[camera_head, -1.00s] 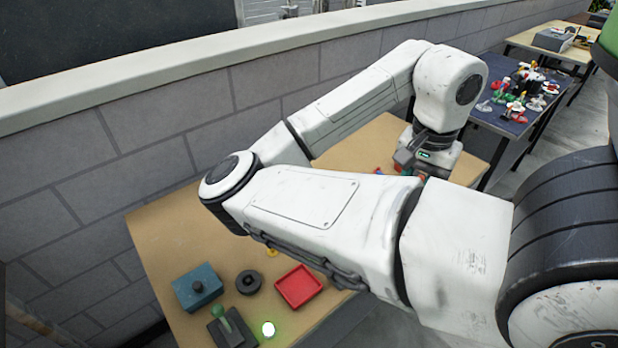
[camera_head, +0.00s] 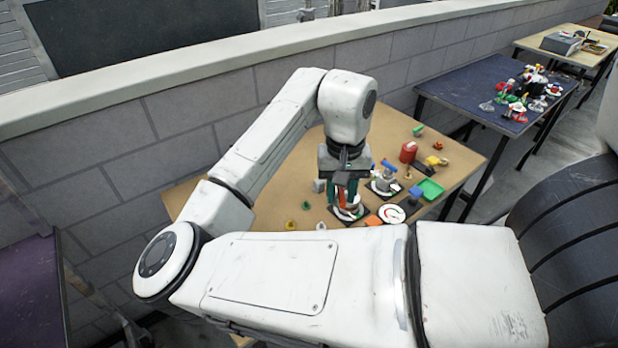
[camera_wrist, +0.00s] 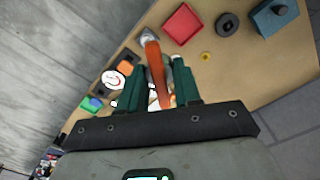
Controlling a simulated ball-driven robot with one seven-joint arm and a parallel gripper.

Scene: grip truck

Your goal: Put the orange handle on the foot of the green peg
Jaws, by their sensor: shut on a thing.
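My gripper (camera_wrist: 158,84) is shut on the orange handle (camera_wrist: 155,68), which sits between its green fingers in the wrist view. The handle runs away from the palm, with a grey end piece (camera_wrist: 147,36) at its far tip. In the head view my gripper (camera_head: 345,192) is over the tan table, close to a round white piece on a black base (camera_head: 348,219); I cannot tell whether they touch. A small green piece (camera_head: 418,130) lies at the back of the table; I cannot tell whether it is the green peg. No green peg is clearly seen now.
A red cylinder (camera_head: 408,152), a green tray (camera_head: 430,189) and a white dial (camera_head: 391,213) stand right of my gripper. The wrist view shows a red tray (camera_wrist: 184,24), a black ring (camera_wrist: 227,25) and a teal box (camera_wrist: 272,17). The table's left part is mostly clear.

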